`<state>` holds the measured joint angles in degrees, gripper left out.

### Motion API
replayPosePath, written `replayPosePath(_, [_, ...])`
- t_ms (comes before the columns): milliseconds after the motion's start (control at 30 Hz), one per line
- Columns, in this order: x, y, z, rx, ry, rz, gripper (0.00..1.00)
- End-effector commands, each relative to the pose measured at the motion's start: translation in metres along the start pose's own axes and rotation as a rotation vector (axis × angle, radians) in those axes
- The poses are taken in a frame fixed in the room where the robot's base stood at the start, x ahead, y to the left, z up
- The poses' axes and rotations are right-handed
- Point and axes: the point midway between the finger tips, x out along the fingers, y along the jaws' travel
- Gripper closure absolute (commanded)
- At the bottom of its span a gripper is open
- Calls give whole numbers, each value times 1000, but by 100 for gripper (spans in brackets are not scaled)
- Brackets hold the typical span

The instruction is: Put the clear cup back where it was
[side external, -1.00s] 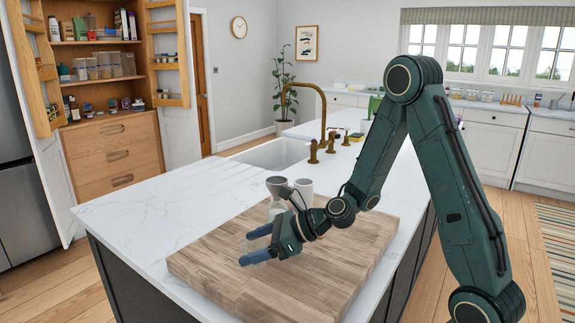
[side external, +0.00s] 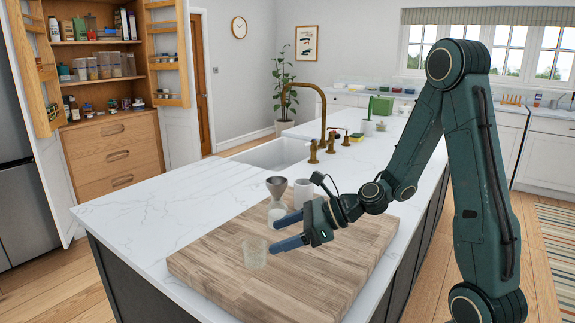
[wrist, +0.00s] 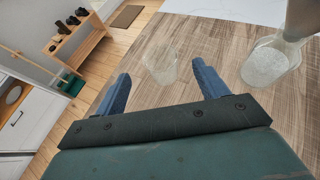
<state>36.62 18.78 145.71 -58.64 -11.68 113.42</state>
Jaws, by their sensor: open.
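The clear cup (side external: 255,253) stands upright on the wooden board (side external: 205,268), near its left part. My gripper (side external: 281,232) is open and empty, just to the right of the cup in the side view. Its two blue fingers also show in the wrist view (wrist: 160,72), with nothing held between them.
A brass tap (side external: 322,118) and sink (side external: 272,154) are behind. The board's front is clear.

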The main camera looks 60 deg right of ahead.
Motion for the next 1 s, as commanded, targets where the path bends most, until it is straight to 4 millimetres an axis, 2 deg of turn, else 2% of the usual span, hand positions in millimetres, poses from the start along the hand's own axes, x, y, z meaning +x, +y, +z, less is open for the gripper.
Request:
replayPosePath(733, [-4,1,0,-13,3,3,28])
replayPosePath(867, [-4,8,2,-90,22,20,28])
replayPosePath(1000, [-7,22,5,-278,72,61,28])
